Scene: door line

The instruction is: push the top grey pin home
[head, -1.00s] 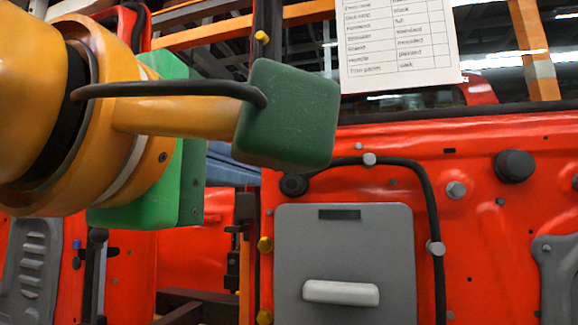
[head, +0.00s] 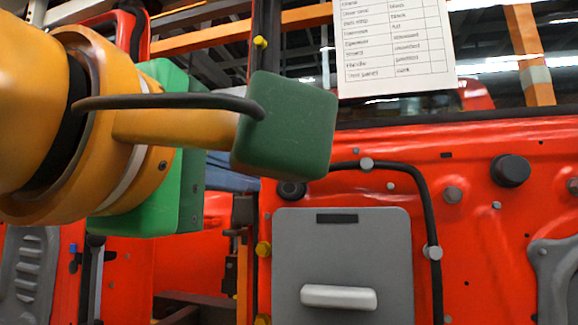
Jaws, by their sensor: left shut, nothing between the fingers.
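The top grey pin (head: 366,163) is a small pale round head on the black hose (head: 408,174), near the hose's upper bend on the red door. A second grey pin (head: 432,252) sits lower on the same hose. How far either pin stands out is hard to tell. My left gripper (head: 284,126) comes in from the left, shut and empty. Its dark green tip is left of and above the top pin in the picture, apart from it, and hides part of the hose's left end. My right gripper is out of view.
A grey panel with a pale handle (head: 338,297) is below my gripper on the red door (head: 490,240). A printed sheet (head: 393,48) hangs above.

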